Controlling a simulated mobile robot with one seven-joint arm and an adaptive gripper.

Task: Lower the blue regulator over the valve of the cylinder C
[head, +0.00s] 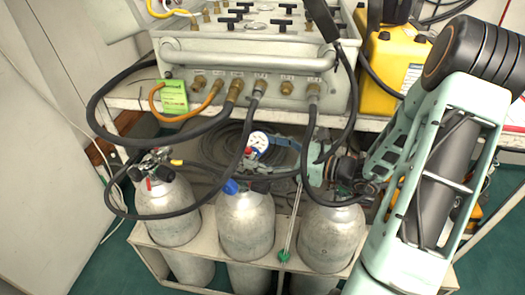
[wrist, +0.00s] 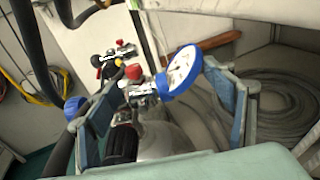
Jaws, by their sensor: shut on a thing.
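The blue regulator has a white gauge (head: 258,142) with a blue rim, a red knob and a blue knob (head: 230,187). In the wrist view its gauge (wrist: 182,70) and red knob (wrist: 133,72) show between the fingers. My gripper (head: 272,160) reaches in from the right and is shut on the regulator, above the middle cylinder (head: 245,225). A silver cylinder shoulder (wrist: 165,140) shows below it in the wrist view. Whether the regulator touches the valve is hidden. No letter C is readable on any cylinder.
The left cylinder (head: 168,212) carries a regulator (head: 155,165). The right cylinder (head: 330,238) stands under my arm. All three are in a pale rack (head: 190,264). Black hoses (head: 98,110) loop from the panel (head: 230,82) around the work area. A yellow case (head: 395,65) stands behind.

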